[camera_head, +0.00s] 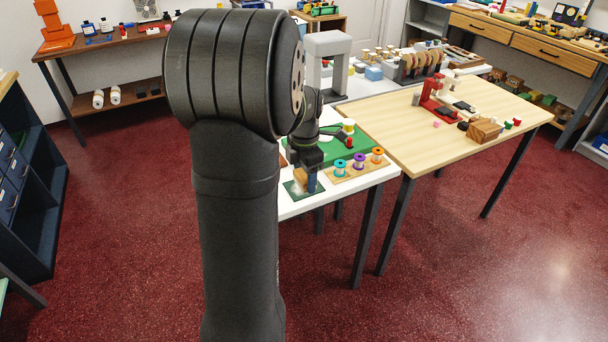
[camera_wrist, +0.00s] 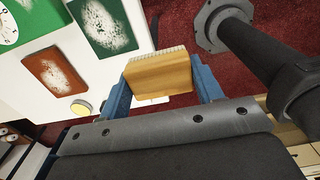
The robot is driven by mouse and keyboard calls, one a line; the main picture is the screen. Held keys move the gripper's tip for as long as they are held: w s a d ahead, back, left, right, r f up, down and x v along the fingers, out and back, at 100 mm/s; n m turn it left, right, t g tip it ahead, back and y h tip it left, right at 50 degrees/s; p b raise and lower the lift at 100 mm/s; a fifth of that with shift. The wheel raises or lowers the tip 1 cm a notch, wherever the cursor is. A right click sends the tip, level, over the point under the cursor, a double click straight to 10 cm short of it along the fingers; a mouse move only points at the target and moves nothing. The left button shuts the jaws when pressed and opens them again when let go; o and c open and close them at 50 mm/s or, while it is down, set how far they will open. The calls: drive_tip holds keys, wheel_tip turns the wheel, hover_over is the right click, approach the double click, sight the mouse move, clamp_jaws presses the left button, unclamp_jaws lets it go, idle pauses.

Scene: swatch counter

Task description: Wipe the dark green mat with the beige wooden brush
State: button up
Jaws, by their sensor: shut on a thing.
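My gripper (camera_head: 307,176) is shut on the beige wooden brush, a block with pale bristles. The brush (camera_wrist: 158,75) sits between the blue fingers in the wrist view, bristle edge facing away from me. The dark green mat (camera_head: 288,186) lies near the front corner of the white table, just beside and under the gripper in the head view. The mat (camera_wrist: 88,40) also shows at the upper left of the wrist view, with a patch of white specks over its middle.
A reddish-brown mat (camera_wrist: 40,68) with white specks lies beside the dark green one. A larger green mat (camera_head: 327,150) is behind. A wooden strip (camera_head: 350,174) with teal, purple and orange spools stands to the right. The white table's edge (camera_head: 385,180) is close by.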

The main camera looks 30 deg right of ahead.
drive_tip(key=w+d+f, duration=0.3)
drive_tip(key=w+d, duration=0.5)
drive_tip(key=w, duration=0.1)
drive_tip(key=shift+w+d+f, duration=0.1)
drive_tip(key=shift+w+f, duration=0.05)
drive_tip(key=shift+f, duration=3.4)
drive_tip(key=shift+a+f, duration=0.2)
drive_tip(key=shift+a, duration=0.85)
drive_tip(key=shift+c, duration=0.3)
drive_tip(key=shift+a, duration=3)
drive_tip(key=shift+d, duration=4.1)
drive_tip(key=shift+s, duration=0.25)
drive_tip(key=shift+a, duration=4.15)
drive_tip(key=shift+d, duration=4.1)
wheel_tip(320, 180, up, 8)
